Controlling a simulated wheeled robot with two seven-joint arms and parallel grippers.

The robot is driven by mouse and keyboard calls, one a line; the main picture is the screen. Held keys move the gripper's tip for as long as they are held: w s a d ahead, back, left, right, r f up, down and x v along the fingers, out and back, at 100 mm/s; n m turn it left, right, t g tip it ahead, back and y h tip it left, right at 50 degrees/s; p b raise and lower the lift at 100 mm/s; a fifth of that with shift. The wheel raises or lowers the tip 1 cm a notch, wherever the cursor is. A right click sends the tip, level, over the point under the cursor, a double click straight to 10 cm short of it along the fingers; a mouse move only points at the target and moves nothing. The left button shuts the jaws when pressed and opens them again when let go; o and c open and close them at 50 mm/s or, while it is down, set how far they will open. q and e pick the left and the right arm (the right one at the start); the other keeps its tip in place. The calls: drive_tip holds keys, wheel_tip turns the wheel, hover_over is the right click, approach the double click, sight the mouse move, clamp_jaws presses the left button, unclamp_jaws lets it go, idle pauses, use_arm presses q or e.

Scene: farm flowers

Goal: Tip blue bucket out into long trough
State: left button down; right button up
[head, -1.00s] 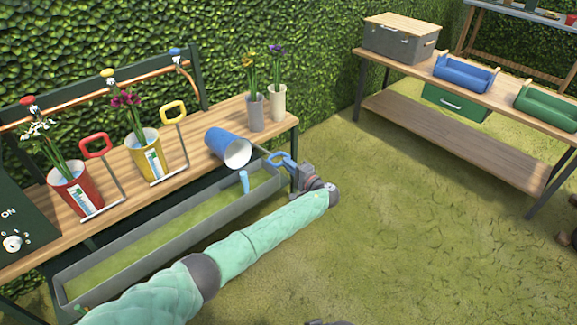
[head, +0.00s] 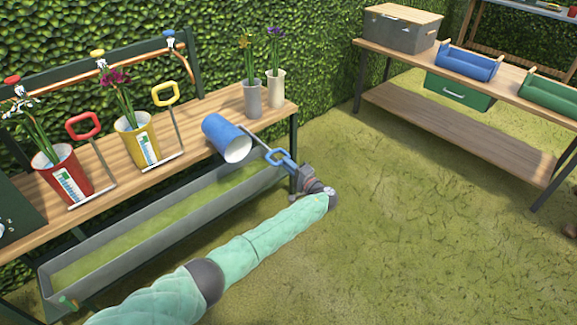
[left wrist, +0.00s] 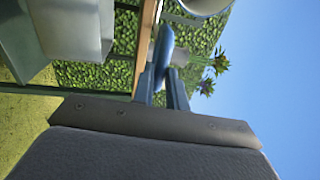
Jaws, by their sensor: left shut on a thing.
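The blue bucket (head: 219,136) lies tipped over at the front edge of the wooden bench, its pale mouth facing down and right over the long grey trough (head: 165,239). No stream shows at its mouth; how much is left inside is hidden. My left gripper (head: 288,163) is shut on the bucket's blue loop handle (head: 275,155), right of the bucket and above the trough's right end. In the left wrist view the fingers (left wrist: 165,75) close on the blue handle (left wrist: 163,46), with part of the bucket rim (left wrist: 204,5) at the top. My right gripper is not in view.
A red bucket (head: 66,178) and a yellow bucket (head: 140,140) with flowers stand on the bench (head: 108,152), left of the blue one. Two vases (head: 264,92) stand behind it. A second table (head: 470,92) is at the back right.

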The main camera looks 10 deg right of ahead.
use_arm(q)
drive_tip(key=shift+a+f, duration=0.1)
drive_tip(key=shift+f, duration=0.1)
idle(0.4)
drive_tip(key=c, duration=1.4)
unclamp_jaws()
drive_tip(key=v, duration=0.8)
drive_tip(key=shift+b, duration=0.45)
drive_tip(key=shift+w, duration=0.1)
